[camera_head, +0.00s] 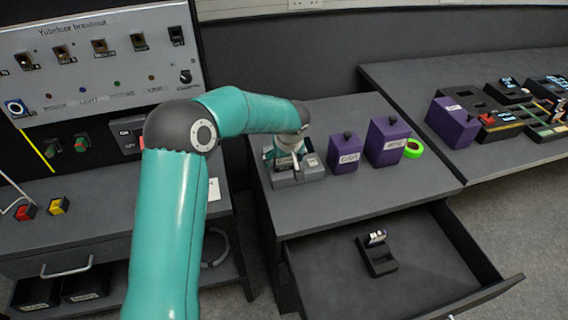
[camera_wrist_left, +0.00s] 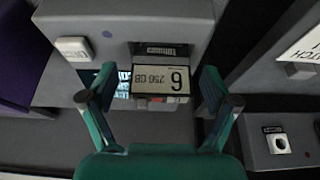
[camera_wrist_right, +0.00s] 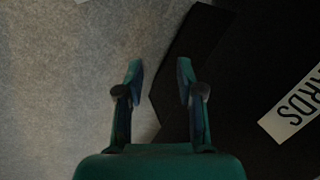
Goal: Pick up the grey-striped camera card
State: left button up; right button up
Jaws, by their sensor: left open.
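In the left wrist view a card (camera_wrist_left: 161,79) with a white label, reading "256 GB" and a large digit upside down, sits at the front of a grey device (camera_wrist_left: 75,15). Whether it bears a grey stripe is hard to tell. My left gripper (camera_wrist_left: 157,88) is open, its fingers on either side of the card and apart from it. In the head view my left gripper (camera_head: 288,150) is over the same grey device (camera_head: 300,178) on the cabinet top, hiding the card. My right gripper (camera_wrist_right: 160,75) shows only in its wrist view, fingers apart and empty.
Below, an open drawer (camera_head: 425,262) contains a black holder (camera_head: 378,262) with a small white-topped item. A panel (camera_head: 95,70) stands at left.

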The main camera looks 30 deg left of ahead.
pick_arm(q)
jog(key=c, duration=1.3)
jog(key=shift+o, duration=0.2)
jog(key=shift+r, duration=0.2)
